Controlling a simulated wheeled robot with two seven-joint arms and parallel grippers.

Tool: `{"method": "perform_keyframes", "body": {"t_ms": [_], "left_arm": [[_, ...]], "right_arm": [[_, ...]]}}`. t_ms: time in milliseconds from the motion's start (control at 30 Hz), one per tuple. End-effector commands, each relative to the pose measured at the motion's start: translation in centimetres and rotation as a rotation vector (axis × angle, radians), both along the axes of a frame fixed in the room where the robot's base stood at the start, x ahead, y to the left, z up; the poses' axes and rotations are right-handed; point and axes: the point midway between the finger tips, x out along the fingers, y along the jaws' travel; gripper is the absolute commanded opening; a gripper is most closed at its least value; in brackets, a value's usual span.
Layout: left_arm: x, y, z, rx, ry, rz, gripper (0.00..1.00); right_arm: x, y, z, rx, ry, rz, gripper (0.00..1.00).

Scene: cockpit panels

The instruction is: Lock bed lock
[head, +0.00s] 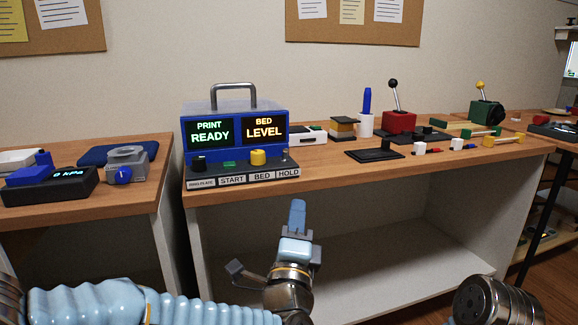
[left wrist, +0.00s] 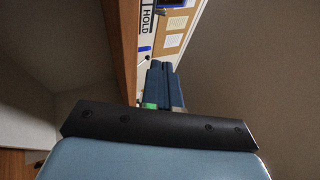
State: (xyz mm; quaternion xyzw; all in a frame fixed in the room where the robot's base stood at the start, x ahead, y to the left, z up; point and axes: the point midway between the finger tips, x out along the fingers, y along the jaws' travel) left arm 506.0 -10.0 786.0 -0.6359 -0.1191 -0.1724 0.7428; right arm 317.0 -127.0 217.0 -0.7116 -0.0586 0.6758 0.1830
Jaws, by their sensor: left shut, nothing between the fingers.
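A blue control box (head: 236,128) stands on the wooden bench, with displays reading PRINT READY and BED LEVEL. Its dark front ledge carries labels including START, BED and HOLD. A yellow knob (head: 258,157) sits above the BED label. A small switch (head: 285,156) sits above the HOLD label. No part is marked as a lock. My left gripper (head: 297,212) is shut and empty, in front of the bench and below the ledge's right end, apart from the box. In the left wrist view its fingers (left wrist: 163,85) are together near the HOLD label (left wrist: 147,17). My right gripper is out of view.
The bench front edge (head: 400,172) lies behind my left gripper. A black stand (head: 375,154), a red lever box (head: 398,123) and several small blocks lie to the right. Another bench (head: 120,205) with a gauge stands left across a gap. An open shelf (head: 400,270) is below.

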Motion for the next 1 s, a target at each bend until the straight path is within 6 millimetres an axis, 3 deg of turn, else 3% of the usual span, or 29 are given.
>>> {"method": "perform_keyframes", "body": {"t_ms": [500,700,1000], "left_arm": [[9.0,-1.0,3.9,0.000,0.001,0.002,0.00],[10.8,0.9,4.9,0.000,0.000,0.000,0.00],[11.4,1.5,5.3,0.000,0.001,-0.002,0.00]], "right_arm": [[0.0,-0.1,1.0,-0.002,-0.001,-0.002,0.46],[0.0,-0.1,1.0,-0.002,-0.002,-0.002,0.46],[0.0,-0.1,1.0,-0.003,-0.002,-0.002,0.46]]}}
